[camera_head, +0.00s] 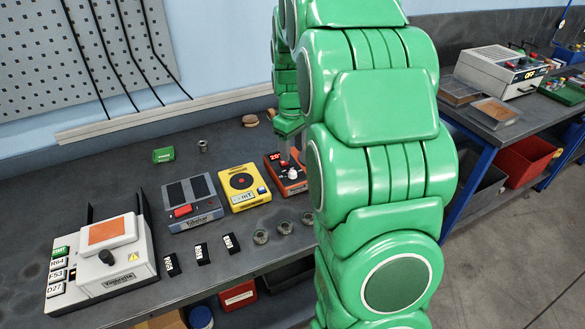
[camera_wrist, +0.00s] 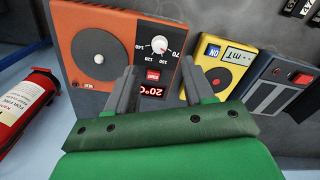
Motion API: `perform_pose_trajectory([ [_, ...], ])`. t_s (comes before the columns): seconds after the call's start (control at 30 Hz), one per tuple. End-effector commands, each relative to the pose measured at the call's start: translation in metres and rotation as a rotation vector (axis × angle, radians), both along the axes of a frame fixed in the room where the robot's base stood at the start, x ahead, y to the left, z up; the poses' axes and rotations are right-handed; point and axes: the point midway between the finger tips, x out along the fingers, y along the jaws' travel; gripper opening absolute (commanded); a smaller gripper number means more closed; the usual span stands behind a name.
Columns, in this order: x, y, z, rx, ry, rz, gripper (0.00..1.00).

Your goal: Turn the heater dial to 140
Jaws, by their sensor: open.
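I cannot tell surely which mark the dial points to. The red display (camera_wrist: 152,91) reads 20°C. A round plate with a white centre sits left of the dial. My gripper (camera_wrist: 159,70) is open and empty, its two grey fingers apart over the heater, pointing toward the dial. Contact with the dial is not visible.
A yellow meter (camera_head: 240,187) and a grey device (camera_head: 190,203) stand left of the heater. A white hotplate box (camera_head: 125,275) is at the bench's left. Small rings (camera_head: 284,227) lie in front. A red extinguisher (camera_wrist: 22,108) shows in the wrist view.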

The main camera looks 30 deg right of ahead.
Motion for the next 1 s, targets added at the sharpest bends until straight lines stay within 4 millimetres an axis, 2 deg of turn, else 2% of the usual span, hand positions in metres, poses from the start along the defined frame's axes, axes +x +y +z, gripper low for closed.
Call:
perform_pose_trajectory([
  [0.27,0.000,-0.001,-0.014,0.001,0.001,0.001,0.53],
  [0.7,0.000,0.000,-0.070,0.000,0.001,0.002,0.53],
  [1.0,0.001,-0.001,-0.078,-0.001,-0.001,0.001,0.53],
])
